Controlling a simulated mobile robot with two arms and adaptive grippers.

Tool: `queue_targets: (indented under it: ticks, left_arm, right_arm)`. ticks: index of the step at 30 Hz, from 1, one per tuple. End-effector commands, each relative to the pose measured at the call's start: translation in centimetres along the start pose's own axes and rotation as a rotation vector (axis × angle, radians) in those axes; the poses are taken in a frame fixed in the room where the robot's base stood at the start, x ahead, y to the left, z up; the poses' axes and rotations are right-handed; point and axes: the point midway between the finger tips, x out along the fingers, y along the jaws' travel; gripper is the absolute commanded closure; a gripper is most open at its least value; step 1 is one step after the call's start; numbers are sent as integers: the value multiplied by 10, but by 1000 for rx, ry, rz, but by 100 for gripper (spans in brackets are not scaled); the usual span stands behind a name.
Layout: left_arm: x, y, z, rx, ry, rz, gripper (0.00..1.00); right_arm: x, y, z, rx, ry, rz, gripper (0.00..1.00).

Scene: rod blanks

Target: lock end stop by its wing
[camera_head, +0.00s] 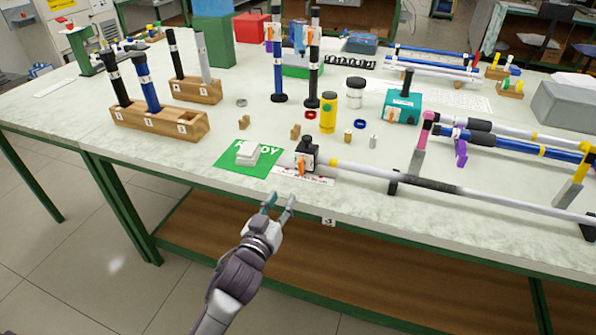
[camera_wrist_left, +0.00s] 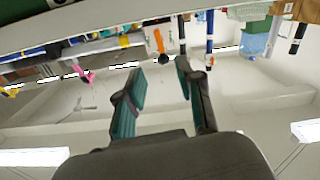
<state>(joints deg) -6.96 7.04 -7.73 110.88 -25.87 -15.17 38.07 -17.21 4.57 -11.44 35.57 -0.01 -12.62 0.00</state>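The end stop (camera_head: 306,157) is a small white and black block with a black knob on top. It stands near the front edge of the table at the left end of a long white and grey rod (camera_head: 430,185). Its orange wing (camera_head: 300,166) points downward on the front side. An orange piece, seemingly this wing, shows in the left wrist view (camera_wrist_left: 158,40) beyond my fingers. My left gripper (camera_head: 279,202) is open and empty, in front of the table edge, short of the end stop and apart from it. My right gripper is not in view.
A black support (camera_head: 394,183) holds the rod further right. A yellow bottle (camera_head: 328,113) and a teal device (camera_head: 402,106) stand behind. Wooden racks (camera_head: 160,122) hold upright rods at left.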

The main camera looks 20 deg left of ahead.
Motion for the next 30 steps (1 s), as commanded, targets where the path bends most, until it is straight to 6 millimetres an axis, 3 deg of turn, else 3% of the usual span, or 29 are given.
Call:
queue_targets:
  ticks: [9, 15, 21, 30]
  left_arm:
    - [69, 0, -2, 5, 2, 0, 64]
    - [103, 0, 0, 5, 0, 0, 64]
    - [119, 0, 0, 5, 1, 0, 64]
    - [122, 0, 0, 5, 0, 0, 64]
  right_arm:
    - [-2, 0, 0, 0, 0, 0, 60]
    - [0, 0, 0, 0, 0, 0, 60]
    - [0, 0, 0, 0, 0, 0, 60]
    - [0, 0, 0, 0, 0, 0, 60]
